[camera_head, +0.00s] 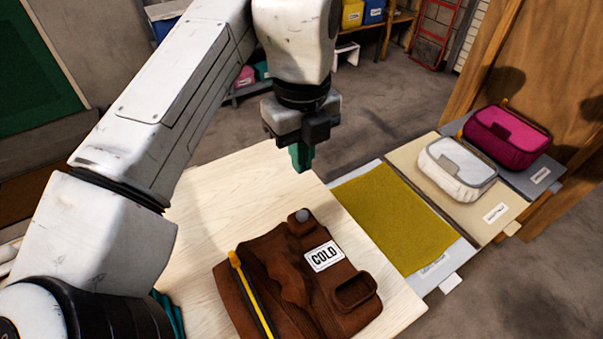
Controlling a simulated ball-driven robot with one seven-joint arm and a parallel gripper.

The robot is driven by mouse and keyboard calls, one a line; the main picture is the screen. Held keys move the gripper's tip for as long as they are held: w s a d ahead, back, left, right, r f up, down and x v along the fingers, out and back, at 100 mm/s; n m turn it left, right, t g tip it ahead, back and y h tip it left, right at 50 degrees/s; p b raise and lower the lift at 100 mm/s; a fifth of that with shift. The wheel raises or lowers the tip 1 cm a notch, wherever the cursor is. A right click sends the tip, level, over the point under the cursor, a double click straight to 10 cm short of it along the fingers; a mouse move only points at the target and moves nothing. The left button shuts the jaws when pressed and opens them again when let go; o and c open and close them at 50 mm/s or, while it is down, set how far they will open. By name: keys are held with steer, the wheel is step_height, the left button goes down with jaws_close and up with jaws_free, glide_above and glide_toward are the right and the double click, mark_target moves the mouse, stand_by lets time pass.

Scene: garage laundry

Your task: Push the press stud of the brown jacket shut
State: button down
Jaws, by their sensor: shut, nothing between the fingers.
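The brown jacket (285,279) lies folded on the pale wooden table. A round grey press stud (302,215) shows at the jacket's far upper edge. I cannot tell from here whether its halves are joined. My gripper (302,165) points down above the table's far part, beyond the stud in the picture and apart from the jacket. Its green fingers are shut and hold nothing.
The pale table (225,190) has bare room left of and beyond the jacket. To the right lie an olive cloth (393,215), a white-and-grey pouch (455,168) and a magenta pouch (507,137) on labelled mats. A wooden panel (535,60) stands at the right.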

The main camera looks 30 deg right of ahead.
mark_target(302, 214)
step_height(302, 214, down, 13)
steer(key=shift+r+p, duration=0.1)
steer(key=shift+p, duration=0.3)
